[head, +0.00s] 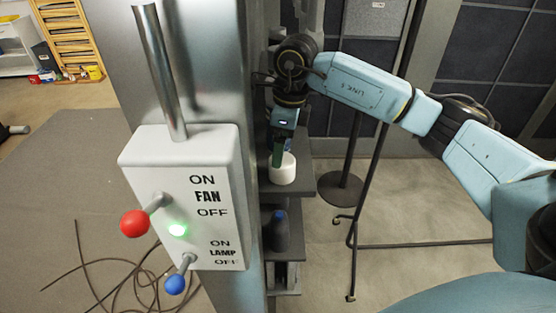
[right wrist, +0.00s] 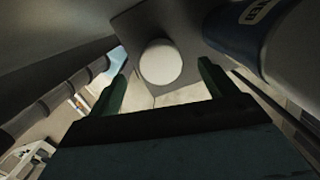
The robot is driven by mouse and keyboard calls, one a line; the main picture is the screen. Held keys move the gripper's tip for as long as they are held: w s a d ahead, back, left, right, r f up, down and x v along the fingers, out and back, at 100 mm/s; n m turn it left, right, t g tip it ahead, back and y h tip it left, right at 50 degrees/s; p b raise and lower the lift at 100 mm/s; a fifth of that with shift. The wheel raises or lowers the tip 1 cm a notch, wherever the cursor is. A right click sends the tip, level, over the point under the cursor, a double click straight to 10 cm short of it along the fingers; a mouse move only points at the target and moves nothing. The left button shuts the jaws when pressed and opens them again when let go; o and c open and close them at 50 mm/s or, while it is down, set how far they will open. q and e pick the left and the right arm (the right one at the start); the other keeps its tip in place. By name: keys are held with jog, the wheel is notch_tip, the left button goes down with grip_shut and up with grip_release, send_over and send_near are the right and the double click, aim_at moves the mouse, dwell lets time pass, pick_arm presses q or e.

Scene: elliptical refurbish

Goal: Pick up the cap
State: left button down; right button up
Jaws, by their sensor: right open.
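The cap appears to be the white round cylinder (head: 284,170) on a dark shelf beside the metal column. In the right wrist view the cap (right wrist: 160,62) shows as a pale disc. My right gripper (head: 278,158) points down at it, one green finger overlapping its left rim in the head view. In the right wrist view the gripper (right wrist: 163,70) is open, with its green fingers either side of the cap and nothing held. Whether a finger touches the cap cannot be told. My left gripper is not in view.
The metal column (head: 200,60) stands close left of my right gripper, bearing a white switch box (head: 190,205) with red and blue levers. A dark blue bottle (head: 280,231) stands on a lower shelf. A black stand (head: 341,186) is to the right.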

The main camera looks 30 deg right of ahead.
aim_at(282, 167)
jog(key=shift+s+f, duration=0.1)
jog(key=shift+f, duration=0.5)
notch_tip(282, 167, down, 3)
jog(key=shift+s+r+p, duration=0.15)
jog(key=shift+r+p, duration=0.05)
jog(key=shift+p, duration=0.3)
jog(key=shift+w+f, duration=0.2)
jog(key=shift+f, duration=0.65)
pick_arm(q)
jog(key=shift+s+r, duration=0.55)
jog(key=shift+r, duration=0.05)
pick_arm(e)
jog(key=c, duration=1)
